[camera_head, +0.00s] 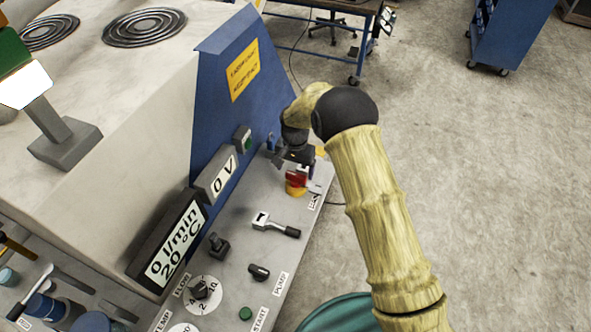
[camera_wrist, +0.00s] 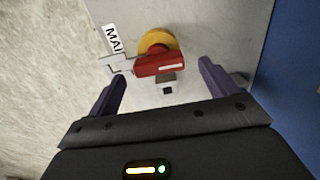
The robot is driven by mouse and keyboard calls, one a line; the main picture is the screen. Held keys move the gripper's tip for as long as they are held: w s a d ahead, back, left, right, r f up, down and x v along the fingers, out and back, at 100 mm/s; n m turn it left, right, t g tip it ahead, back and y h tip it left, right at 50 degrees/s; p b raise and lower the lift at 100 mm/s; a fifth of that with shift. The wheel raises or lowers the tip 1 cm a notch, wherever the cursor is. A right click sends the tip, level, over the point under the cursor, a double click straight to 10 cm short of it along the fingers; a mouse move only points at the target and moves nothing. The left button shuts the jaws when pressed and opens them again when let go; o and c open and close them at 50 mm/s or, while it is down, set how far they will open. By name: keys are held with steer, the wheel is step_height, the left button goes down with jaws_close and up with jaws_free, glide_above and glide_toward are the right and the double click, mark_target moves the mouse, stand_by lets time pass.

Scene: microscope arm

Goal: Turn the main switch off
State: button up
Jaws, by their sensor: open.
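The main switch (camera_head: 297,188) is a red handle on a round yellow base, at the far end of the grey control panel. In the wrist view the red handle (camera_wrist: 161,64) lies crosswise in front of the yellow base, beside a label of which "MAI" can be read. My gripper (camera_wrist: 162,82) is open, with one dark finger on each side of the handle's near end and visible space between. I cannot tell how far the fingertips are above the panel. In the head view my gripper (camera_head: 291,160) is right by the switch, partly hidden by my wrist.
The grey panel (camera_head: 238,262) also bears a metal lever (camera_head: 275,224), black knobs and a green start button (camera_head: 245,313). A blue upright panel (camera_head: 228,115) with a yellow sign rises close to the left.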

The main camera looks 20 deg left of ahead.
step_height(320, 180, down, 2)
steer(key=shift+d+p, duration=0.1)
steer(key=shift+p, duration=0.2)
steer(key=shift+w+f, duration=0.15)
steer(key=shift+f, duration=0.3)
steer(key=c, duration=1.4)
steer(key=shift+d, duration=0.1)
